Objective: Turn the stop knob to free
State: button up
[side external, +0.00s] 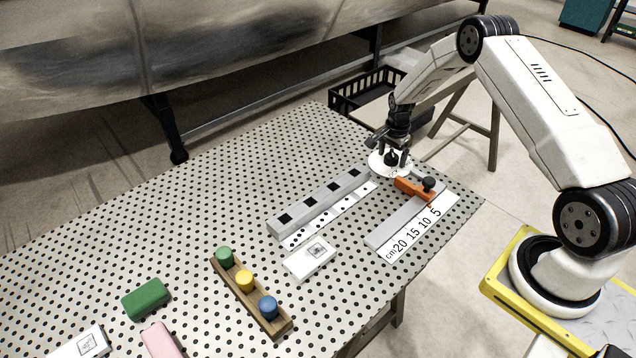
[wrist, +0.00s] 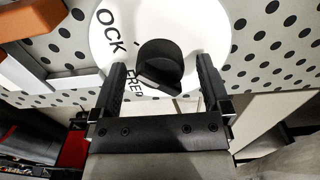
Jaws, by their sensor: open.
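The black stop knob (wrist: 160,62) stands on a round white dial (wrist: 218,38). My gripper (wrist: 160,66) is open, with one finger on each side of the knob and a visible gap to both. In the side external view my gripper (side external: 394,145) is pointing down over the dial (side external: 376,164), partly hiding the knob.
Close by, an orange slider (side external: 408,188) with a black knob sits on a grey bar beside a cm scale (side external: 415,235). A grey rail (side external: 318,203) with black squares lies left. A wooden peg block (side external: 262,308) is nearer the front. A black crate (side external: 362,88) stands behind the table.

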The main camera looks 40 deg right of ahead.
jog(key=c, duration=1.3)
jog(key=shift+n, duration=0.4)
jog(key=n, duration=0.8)
jog(key=shift+n, duration=0.4)
jog(key=n, duration=0.4)
jog(key=shift+n, duration=2.2)
